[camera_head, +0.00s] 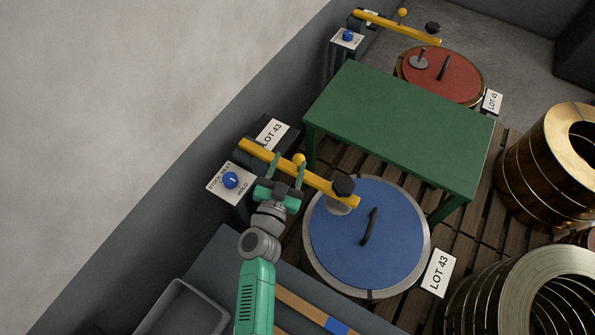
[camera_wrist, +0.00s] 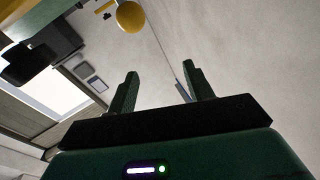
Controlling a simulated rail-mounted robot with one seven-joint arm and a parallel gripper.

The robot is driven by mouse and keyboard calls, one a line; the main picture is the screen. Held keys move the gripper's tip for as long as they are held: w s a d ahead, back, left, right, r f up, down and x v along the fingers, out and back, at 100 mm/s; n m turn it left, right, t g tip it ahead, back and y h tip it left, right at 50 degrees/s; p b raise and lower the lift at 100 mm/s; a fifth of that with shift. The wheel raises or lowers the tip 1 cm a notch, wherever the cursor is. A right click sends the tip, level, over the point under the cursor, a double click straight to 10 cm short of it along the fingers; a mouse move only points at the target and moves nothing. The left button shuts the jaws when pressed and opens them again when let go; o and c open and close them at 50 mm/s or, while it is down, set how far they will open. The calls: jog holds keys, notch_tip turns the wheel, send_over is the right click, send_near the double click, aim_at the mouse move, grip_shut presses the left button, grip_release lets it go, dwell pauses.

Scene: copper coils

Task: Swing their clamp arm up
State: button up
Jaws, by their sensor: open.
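The near yellow clamp arm (camera_head: 318,182) lies across the edge of the blue round lid (camera_head: 345,238), with a black knob (camera_head: 343,186) and a grey pad at its lid end. A yellow ball (camera_head: 298,158) stands on the arm; it also shows in the wrist view (camera_wrist: 130,16), beyond my fingertips. My gripper (camera_head: 288,162) is open and empty at the bar, just below the ball in the head view. Whether a finger touches the bar cannot be told. A second yellow clamp arm (camera_head: 395,25) reaches over the red lid (camera_head: 440,76) at the back.
A green table (camera_head: 400,125) stands between the two lids. A sign panel with a blue knob (camera_head: 230,181) is left of my gripper. LOT 43 cards (camera_head: 438,272) mark the near station. Copper coils (camera_head: 555,165) stand at right. A grey tray (camera_head: 180,310) is at lower left.

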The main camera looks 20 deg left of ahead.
aim_at(299, 160)
notch_tip(299, 160, down, 6)
jog(key=s+f+h, duration=0.1)
jog(key=shift+g, duration=0.3)
jog(key=w+b, duration=0.2)
jog(key=w, duration=0.1)
jog(key=w+b, duration=0.2)
jog(key=w, duration=0.2)
jog(key=shift+d+r+b, duration=0.1)
jog(key=shift+r+b, duration=0.1)
jog(key=shift+b, duration=0.1)
jog(key=shift+w+r, duration=0.1)
jog(key=shift+w, duration=0.2)
jog(key=shift+r, duration=0.15)
grip_shut()
